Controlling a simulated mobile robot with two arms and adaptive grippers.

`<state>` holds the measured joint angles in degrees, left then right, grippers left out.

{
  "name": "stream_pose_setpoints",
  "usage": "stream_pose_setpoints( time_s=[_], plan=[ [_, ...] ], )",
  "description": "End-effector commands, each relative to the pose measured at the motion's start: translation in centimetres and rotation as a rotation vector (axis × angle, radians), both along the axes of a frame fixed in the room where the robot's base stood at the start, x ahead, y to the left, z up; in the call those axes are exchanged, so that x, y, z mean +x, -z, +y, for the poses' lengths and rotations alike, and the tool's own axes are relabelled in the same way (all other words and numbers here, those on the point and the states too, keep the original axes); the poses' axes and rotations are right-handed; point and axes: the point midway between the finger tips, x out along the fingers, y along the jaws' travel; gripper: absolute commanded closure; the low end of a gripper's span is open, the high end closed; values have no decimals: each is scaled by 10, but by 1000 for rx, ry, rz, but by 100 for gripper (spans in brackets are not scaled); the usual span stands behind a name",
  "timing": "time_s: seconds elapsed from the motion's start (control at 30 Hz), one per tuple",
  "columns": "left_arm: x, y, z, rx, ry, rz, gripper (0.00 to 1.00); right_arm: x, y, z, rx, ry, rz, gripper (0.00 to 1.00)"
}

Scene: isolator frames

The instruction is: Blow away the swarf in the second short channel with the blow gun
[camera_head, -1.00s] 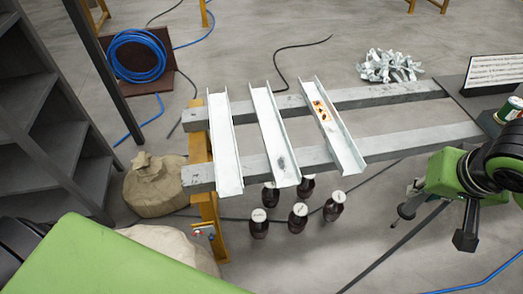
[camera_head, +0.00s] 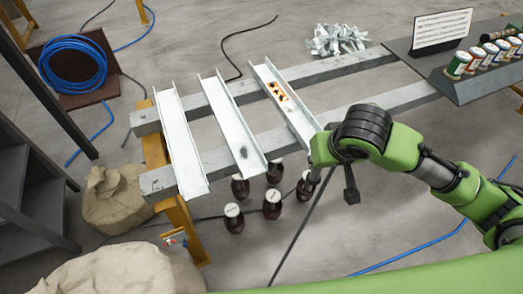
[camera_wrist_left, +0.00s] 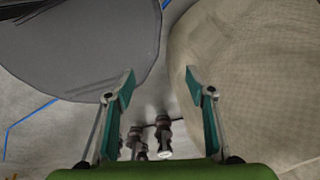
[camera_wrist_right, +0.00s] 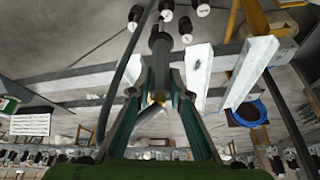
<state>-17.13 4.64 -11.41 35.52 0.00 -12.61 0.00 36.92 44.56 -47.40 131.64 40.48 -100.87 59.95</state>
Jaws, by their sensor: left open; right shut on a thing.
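Three pale metal channels lie across two grey beams in the head view: a left one (camera_head: 178,135), a middle one (camera_head: 222,112) and a right one (camera_head: 268,77) with an orange label. The middle channel has a dark speckled patch (camera_head: 243,152), apparently swarf, near its near end. My right gripper (camera_wrist_right: 158,82) is shut on a dark tool, apparently the blow gun (camera_wrist_right: 159,45); its exact grip is partly hidden. In the head view my right wrist covers the right channel's near end. My left gripper (camera_wrist_left: 160,85) is open and empty, beside a beige sack (camera_wrist_left: 245,60).
A dark hose or rod runs down from my right gripper. A blue hose coil (camera_head: 73,62) lies back left; a rack of cans (camera_head: 470,75) and a sign (camera_head: 443,30) stand right. Sacks (camera_head: 115,198) lie left.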

Motion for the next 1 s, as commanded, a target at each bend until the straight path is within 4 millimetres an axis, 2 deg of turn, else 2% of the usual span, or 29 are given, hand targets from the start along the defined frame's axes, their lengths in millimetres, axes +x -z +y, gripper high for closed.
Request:
stream_pose_setpoints(
  time_s=[0.03,0.27,0.33,0.5,0.7,1.0],
  plan=[
    [0,-2,-1,-1,0,0,51,4,13,11,0,-33,-12,100],
    [-1,-33,-2,-3,-1,2,51,53,56,71,-26,-312,-212,100],
    [-1,-42,-2,-3,-1,2,51,64,62,85,-28,-393,-275,100],
    [-1,-60,-2,-3,-1,2,51,83,63,111,-19,-530,-389,100],
    [-2,-63,-2,-3,0,2,51,91,64,123,-9,-589,-439,100],
    [-1,-45,-2,-2,0,1,51,97,79,126,-8,-591,-443,100]
  ],
)
